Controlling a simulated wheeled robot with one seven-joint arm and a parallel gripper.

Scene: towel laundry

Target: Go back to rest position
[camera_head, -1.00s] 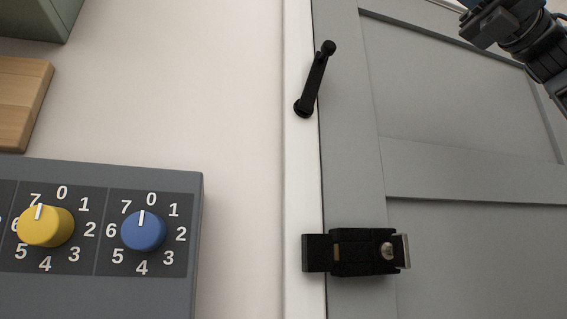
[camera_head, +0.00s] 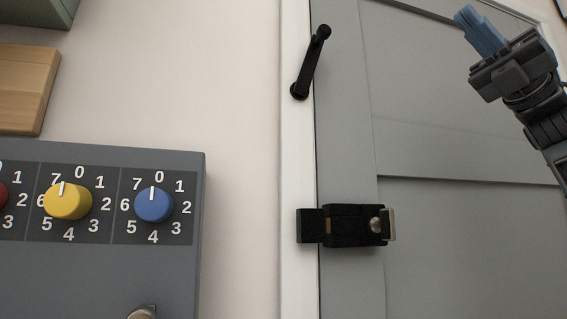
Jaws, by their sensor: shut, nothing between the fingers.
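My gripper (camera_head: 466,19) is at the upper right of the head view, in front of the grey door (camera_head: 450,240). Its blue fingers are together with nothing between them, and they point up and to the left. It appears apart from the door and its hardware. The arm behind it runs out of the right edge of the picture.
The door has a black handle (camera_head: 310,62) and a black latch (camera_head: 352,225) on its left side. A grey panel (camera_head: 100,265) at the lower left carries a yellow knob (camera_head: 68,201), a blue knob (camera_head: 154,205) and a partly visible red knob (camera_head: 2,196). A wooden board (camera_head: 25,88) is above it.

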